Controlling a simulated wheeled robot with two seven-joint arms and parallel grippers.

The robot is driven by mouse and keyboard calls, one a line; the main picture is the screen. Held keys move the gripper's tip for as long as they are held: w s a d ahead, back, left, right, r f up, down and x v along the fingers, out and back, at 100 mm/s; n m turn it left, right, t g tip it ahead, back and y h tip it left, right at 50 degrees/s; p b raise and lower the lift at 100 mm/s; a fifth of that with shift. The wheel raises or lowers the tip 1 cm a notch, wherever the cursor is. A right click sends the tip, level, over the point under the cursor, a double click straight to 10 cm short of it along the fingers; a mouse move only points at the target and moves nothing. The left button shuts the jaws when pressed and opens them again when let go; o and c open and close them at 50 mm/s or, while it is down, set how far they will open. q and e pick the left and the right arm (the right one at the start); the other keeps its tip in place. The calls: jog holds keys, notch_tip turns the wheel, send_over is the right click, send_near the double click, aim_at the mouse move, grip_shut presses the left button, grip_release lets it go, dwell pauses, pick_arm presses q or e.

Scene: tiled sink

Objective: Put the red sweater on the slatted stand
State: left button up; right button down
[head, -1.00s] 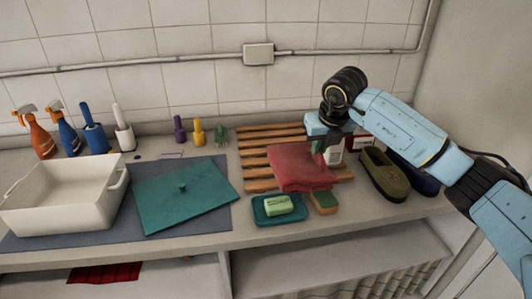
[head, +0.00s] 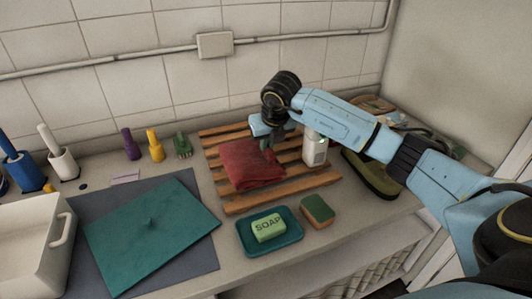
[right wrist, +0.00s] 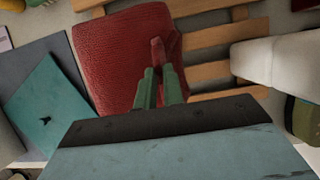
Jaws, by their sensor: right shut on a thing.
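The folded red sweater (head: 247,165) lies over the left and middle slats of the wooden slatted stand (head: 285,190). My right gripper (head: 267,143) is above the sweater's right part, its fingers pointing down. In the right wrist view, the green fingers (right wrist: 158,80) are shut on a raised fold of the sweater (right wrist: 110,60). Slats of the stand (right wrist: 222,70) show to the right of the sweater there. Whether the sweater's underside rests fully on the slats is hidden. My left gripper is not in view.
A white bottle (head: 314,150) stands at the stand's right side, close to my right arm. A teal soap dish (head: 272,245) with green soap and a sponge (head: 317,209) are in front. A teal lid (head: 155,235) lies at left.

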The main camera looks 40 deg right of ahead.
notch_tip(320, 180, down, 3)
jog(key=shift+f, duration=0.2)
jog(key=shift+w+f, duration=0.1)
jog(key=shift+f, duration=0.1)
jog(key=c, duration=1.5)
grip_release()
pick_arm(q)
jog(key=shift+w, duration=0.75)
pick_arm(e)
jog(key=shift+r, duration=0.3)
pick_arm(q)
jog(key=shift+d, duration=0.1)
pick_arm(e)
jog(key=v, duration=1.1)
jog(key=shift+s+a+r, duration=0.1)
jog(key=shift+s+r, duration=0.15)
jog(key=shift+r, duration=0.05)
